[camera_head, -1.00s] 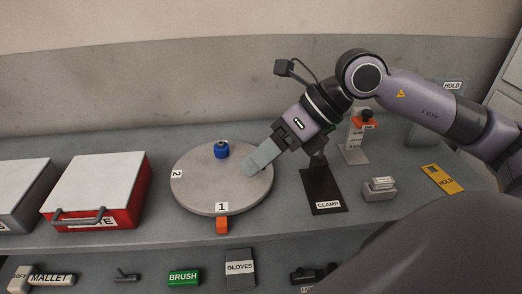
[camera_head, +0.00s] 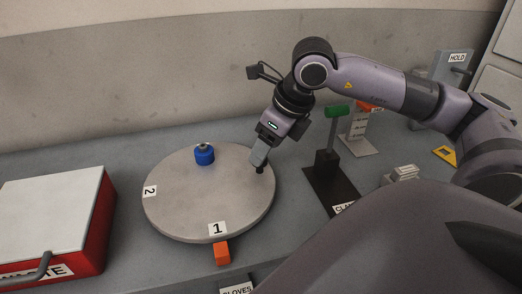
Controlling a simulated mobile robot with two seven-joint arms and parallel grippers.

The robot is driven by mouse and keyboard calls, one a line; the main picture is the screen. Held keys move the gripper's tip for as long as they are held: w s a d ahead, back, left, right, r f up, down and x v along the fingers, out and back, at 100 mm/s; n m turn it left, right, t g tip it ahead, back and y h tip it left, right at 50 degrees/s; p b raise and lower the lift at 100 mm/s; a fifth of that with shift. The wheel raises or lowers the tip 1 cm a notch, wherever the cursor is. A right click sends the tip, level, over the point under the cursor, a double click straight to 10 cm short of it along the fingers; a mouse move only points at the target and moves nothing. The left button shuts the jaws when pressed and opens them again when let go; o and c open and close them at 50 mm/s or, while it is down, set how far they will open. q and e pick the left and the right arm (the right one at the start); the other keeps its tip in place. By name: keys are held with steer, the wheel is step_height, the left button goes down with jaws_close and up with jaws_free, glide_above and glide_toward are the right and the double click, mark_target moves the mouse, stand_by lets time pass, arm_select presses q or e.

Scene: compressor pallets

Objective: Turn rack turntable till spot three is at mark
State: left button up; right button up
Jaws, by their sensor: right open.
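The round grey turntable (camera_head: 205,200) lies on the bench, with label 1 (camera_head: 217,228) at its front and label 2 (camera_head: 150,191) at its left. An orange block (camera_head: 222,252) stands at the front edge, close to label 1. A blue knobbed part (camera_head: 204,155) sits near the back rim. I cannot see a label 3. My right gripper (camera_head: 259,161) is open, pointing down over the turntable's right side. A small dark peg (camera_head: 260,169) shows at its fingertips; I cannot tell whether they touch it. My left gripper is out of view.
A red box with a pale lid (camera_head: 50,210) stands left of the turntable. The dark clamp stand with a green top (camera_head: 327,159) stands close on the right. Behind it is a labelled stand (camera_head: 357,135). Bare bench lies between box and turntable.

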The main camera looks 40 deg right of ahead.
steer(key=shift+x, duration=1.5)
jaws_close()
steer(key=shift+w+d, duration=0.1)
